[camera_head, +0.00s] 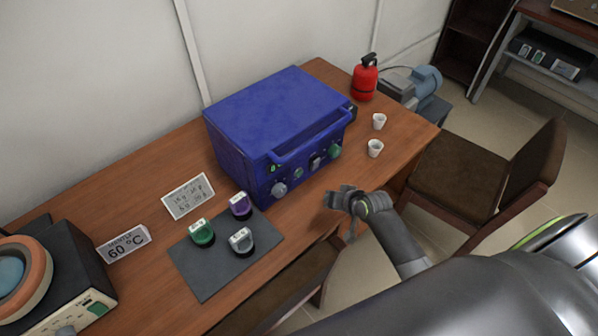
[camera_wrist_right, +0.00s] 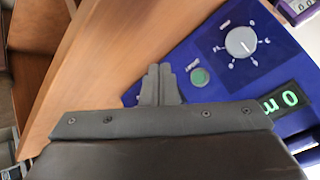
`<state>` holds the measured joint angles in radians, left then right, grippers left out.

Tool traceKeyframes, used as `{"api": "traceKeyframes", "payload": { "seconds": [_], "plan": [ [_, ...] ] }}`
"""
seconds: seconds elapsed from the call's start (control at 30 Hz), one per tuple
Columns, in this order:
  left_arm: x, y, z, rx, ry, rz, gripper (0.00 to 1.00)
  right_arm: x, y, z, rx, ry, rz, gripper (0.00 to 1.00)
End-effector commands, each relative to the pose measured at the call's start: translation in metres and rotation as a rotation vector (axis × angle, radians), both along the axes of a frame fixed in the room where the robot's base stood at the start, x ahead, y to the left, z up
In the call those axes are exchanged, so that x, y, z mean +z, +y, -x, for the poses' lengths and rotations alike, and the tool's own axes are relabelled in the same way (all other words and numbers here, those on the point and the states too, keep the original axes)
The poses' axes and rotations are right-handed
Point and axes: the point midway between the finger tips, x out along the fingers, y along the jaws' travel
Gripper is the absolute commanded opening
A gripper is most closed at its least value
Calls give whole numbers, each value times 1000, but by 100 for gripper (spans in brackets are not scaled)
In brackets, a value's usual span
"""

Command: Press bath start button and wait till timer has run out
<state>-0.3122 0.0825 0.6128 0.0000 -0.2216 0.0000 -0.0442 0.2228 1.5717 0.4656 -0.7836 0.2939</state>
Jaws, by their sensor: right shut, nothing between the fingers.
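A blue box-shaped device (camera_head: 275,110) stands on the wooden table, with knobs and a small green display on its front panel. In the right wrist view its blue panel (camera_wrist_right: 195,50) shows a grey dial (camera_wrist_right: 240,42), a round green button (camera_wrist_right: 200,77) and a lit green display (camera_wrist_right: 280,103), partly cut off, with a 0 visible. My right gripper (camera_head: 345,200) is in front of the device's right part, near the table's front edge. Its fingers (camera_wrist_right: 160,72) are shut and empty, beside the green button in the picture; I cannot tell any contact. My left gripper is not in view.
Three lidded containers, green (camera_head: 202,233), purple (camera_head: 240,206) and grey (camera_head: 241,242), stand on a dark mat (camera_head: 205,278). A device with an orange ring (camera_head: 40,270) and a 60 °C sign (camera_head: 124,244) are at left. White cups (camera_head: 375,148) and a red extinguisher (camera_head: 365,80) are at right.

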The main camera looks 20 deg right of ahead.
Motion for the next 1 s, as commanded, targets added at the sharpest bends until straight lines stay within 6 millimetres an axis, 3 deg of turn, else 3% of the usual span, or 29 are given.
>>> {"api": "traceKeyframes", "payload": {
  "seconds": [0.17, 0.5, 0.73, 1.0],
  "plan": [
    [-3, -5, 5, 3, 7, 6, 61, -1, 1, -4, 0, -1, 0, 0],
    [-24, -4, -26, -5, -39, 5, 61, -4, 15, -43, 1, -4, -1, 0],
    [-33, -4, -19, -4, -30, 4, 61, 0, 24, -70, 0, -2, 0, 0],
    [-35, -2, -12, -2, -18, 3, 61, 0, 29, -83, 0, 0, 0, 0]
  ]
}}
